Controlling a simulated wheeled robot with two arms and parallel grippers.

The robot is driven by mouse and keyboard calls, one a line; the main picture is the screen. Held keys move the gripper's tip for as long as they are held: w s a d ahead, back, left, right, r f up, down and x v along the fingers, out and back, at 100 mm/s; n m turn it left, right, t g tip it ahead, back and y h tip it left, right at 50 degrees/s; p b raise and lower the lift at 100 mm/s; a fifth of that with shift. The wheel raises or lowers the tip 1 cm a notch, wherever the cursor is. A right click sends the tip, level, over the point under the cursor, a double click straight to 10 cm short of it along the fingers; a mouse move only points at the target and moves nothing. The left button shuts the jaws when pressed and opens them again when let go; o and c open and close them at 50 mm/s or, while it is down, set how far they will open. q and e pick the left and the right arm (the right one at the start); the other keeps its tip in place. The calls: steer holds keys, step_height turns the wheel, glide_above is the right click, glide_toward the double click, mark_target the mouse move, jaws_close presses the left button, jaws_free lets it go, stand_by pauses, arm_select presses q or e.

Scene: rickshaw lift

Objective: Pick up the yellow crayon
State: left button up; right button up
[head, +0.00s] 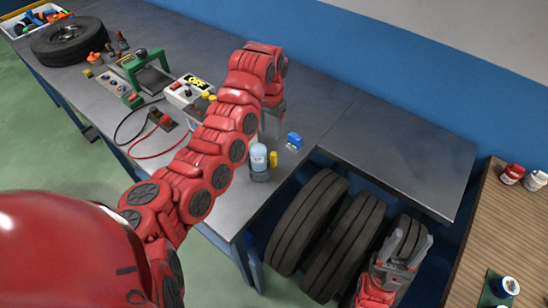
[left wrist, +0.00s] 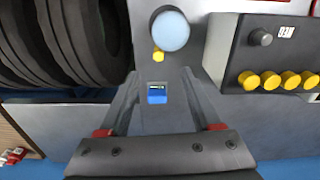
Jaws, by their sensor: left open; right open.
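The yellow crayon (head: 273,158) stands upright on the metal workbench, close beside a bottle with a light blue top (head: 259,155). In the left wrist view the crayon (left wrist: 158,56) shows end-on as a small yellow shape at the edge of the round bottle top (left wrist: 170,30). My left gripper (head: 272,122) is open and points down over the bench, behind the crayon. In the left wrist view a small blue block (left wrist: 157,96) shows between its spread fingers (left wrist: 160,75), and the crayon lies beyond the fingertips. My right gripper (head: 408,245) is open and empty, low near the tires.
The blue block (head: 294,140) sits near the crayon. Large tires (head: 308,220) stand beside the bench. A box with yellow knobs (left wrist: 275,60) is right in the left wrist view. Cables and a green-handled device (head: 148,75) are left on the bench. The metal surface at right (head: 400,150) is bare.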

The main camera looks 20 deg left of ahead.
mark_target(273, 154)
arm_select(q)
step_height(273, 154, down, 9)
steer(key=shift+w+r+b, duration=0.1)
steer(key=shift+w+b, duration=0.05)
steer(key=shift+b, duration=0.95)
steer(key=shift+w+f, duration=0.1)
steer(key=shift+f, duration=0.45)
steer(key=f, duration=0.1)
steer(key=f+p, duration=0.1)
steer(key=f, duration=0.1)
steer(key=shift+d+f, duration=0.2)
steer(key=shift+d, duration=0.1)
steer(key=shift+w+f+p, duration=0.1)
steer(key=shift+f+p, duration=0.2)
steer(key=shift+f, duration=0.3)
jaws_close()
